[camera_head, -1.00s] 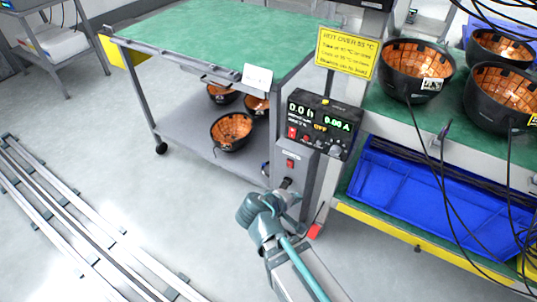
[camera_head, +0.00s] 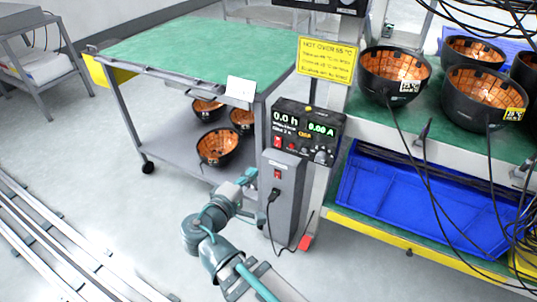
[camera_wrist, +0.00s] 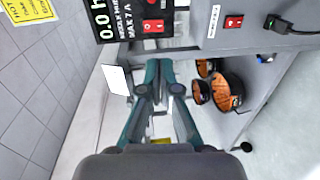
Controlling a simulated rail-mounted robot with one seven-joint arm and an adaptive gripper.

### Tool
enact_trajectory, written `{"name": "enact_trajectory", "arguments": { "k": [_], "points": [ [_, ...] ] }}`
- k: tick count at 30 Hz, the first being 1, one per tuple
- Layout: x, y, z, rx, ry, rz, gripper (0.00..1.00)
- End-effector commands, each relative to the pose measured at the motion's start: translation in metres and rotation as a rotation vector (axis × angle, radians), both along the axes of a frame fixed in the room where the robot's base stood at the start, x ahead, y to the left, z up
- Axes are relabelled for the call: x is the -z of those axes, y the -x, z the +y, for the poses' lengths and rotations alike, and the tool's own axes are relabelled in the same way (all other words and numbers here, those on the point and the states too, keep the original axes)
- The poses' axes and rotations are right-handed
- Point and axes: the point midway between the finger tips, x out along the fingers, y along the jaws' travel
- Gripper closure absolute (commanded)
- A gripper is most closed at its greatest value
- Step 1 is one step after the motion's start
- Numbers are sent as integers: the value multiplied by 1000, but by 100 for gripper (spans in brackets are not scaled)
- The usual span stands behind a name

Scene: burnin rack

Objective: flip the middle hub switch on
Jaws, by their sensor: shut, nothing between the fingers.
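A grey hub box (camera_head: 282,205) is mounted upright on a post below a black meter panel (camera_head: 308,130). A red rocker switch (camera_head: 277,175) is on the hub's upper front; it also shows in the wrist view (camera_wrist: 233,22). A black plug (camera_head: 273,195) with a cord sits in the socket below that switch. I cannot tell the rocker's position. My gripper (camera_head: 247,176) is left of the hub at about the switch's height, apparently apart from it. In the wrist view, its fingers (camera_wrist: 160,75) are together and empty, with the switch to their upper right.
The meter panel has its own red switch (camera_head: 277,142) above the hub. A green-topped cart (camera_head: 190,45) with several bowls below stands behind left. A blue bin (camera_head: 420,205) and a bench with black bowls are at right. Cables hang there. Floor at left is open beside rails.

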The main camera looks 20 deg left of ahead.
Motion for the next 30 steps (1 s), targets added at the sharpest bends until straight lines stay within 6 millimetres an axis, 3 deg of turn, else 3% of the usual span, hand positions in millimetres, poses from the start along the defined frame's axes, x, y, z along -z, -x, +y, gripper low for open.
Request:
{"name": "enact_trajectory", "arguments": {
  "k": [8,21,30],
  "points": [
    [5,-25,-4,2,-1,1,100],
    [15,-106,-16,3,-2,1,100],
    [17,-134,-22,1,0,1,100]
  ]
}}
